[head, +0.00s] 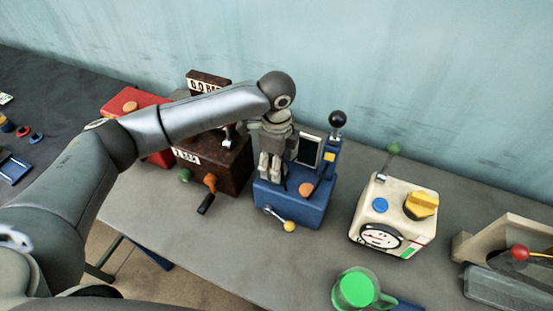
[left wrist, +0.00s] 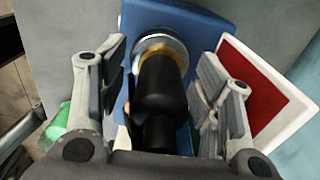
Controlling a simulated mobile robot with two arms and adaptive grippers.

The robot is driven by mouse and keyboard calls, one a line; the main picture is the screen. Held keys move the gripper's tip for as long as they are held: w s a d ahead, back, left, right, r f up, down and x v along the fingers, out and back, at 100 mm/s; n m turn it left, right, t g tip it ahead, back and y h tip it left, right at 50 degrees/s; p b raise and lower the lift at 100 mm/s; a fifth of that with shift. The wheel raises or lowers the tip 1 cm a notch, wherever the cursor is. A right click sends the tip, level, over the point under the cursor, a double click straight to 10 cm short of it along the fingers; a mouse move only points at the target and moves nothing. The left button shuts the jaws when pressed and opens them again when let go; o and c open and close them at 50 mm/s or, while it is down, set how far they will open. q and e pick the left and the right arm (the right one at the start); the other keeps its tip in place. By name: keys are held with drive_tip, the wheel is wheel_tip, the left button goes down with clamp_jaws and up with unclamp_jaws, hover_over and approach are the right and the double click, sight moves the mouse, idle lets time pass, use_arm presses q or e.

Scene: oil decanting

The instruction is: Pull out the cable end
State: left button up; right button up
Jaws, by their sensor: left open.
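The black cable end (left wrist: 163,85) sits in a round metal socket (left wrist: 150,45) with a gold-coloured ring, on the blue machine (left wrist: 205,20). In the head view the blue machine (head: 290,203) stands mid-table. My left gripper (head: 268,168) points down over its left part and hides the cable end there. In the left wrist view the left gripper (left wrist: 163,100) is open, with one finger on each side of the black cable end. Gaps show between fingers and cable end. My right gripper is not in view.
A cream box (head: 385,212) with a yellow knob stands right, near a green cup (head: 356,289). A red white-edged panel (left wrist: 268,90) is beside the right finger.

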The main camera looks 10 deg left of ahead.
use_arm(q)
clamp_jaws()
drive_tip(key=shift+r+p, duration=3)
drive_tip(key=shift+p, duration=0.15)
